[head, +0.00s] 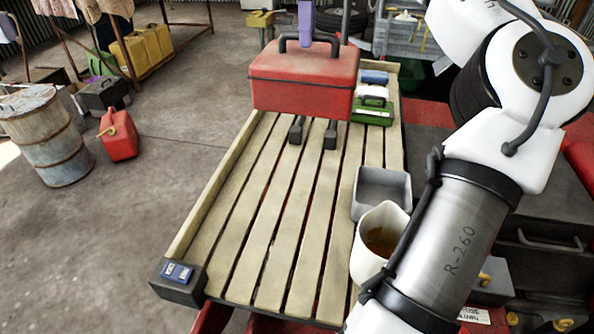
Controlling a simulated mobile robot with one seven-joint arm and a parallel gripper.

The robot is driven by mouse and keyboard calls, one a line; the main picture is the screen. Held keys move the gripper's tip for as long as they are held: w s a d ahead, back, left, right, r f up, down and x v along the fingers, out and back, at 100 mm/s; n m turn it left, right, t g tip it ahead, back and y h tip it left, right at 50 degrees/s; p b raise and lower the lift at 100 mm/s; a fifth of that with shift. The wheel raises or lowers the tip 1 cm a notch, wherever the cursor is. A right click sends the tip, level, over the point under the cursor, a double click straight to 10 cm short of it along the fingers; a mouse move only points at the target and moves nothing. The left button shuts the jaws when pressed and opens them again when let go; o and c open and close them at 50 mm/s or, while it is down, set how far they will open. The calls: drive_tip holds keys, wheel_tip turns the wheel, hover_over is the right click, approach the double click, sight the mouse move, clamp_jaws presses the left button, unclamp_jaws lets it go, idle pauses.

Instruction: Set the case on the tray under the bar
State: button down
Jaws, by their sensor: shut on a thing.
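The red case (304,88) has a dark handle on its lid and is upright over the far end of a slatted wooden tray (215,210). My gripper (306,38) shows only as a purple finger coming down from the top edge. It is shut on the case's handle. The rest of the gripper is out of the picture. Two short dark pieces (314,134) stick out below the case's near side. I cannot tell whether the case touches the tray. I cannot make out which thing is the bar.
A green case (373,111) and white and blue items sit right of the red case. A grey bin (381,190) and a cream jug (370,252) stand along the tray's right side. The near left slats are clear. A barrel (45,140) and red can (118,135) stand on the floor.

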drive_tip(key=shift+w, duration=0.4)
wheel_tip(320, 180, down, 20)
drive_tip(key=shift+r, duration=0.15)
drive_tip(key=c, duration=1.9)
unclamp_jaws()
drive_tip(key=shift+f, duration=0.2)
drive_tip(key=o, duration=0.4)
drive_tip(key=shift+o, duration=0.2)
wheel_tip(320, 180, up, 12)
drive_tip(key=shift+r+b, duration=0.2)
drive_tip(key=shift+b, duration=0.25)
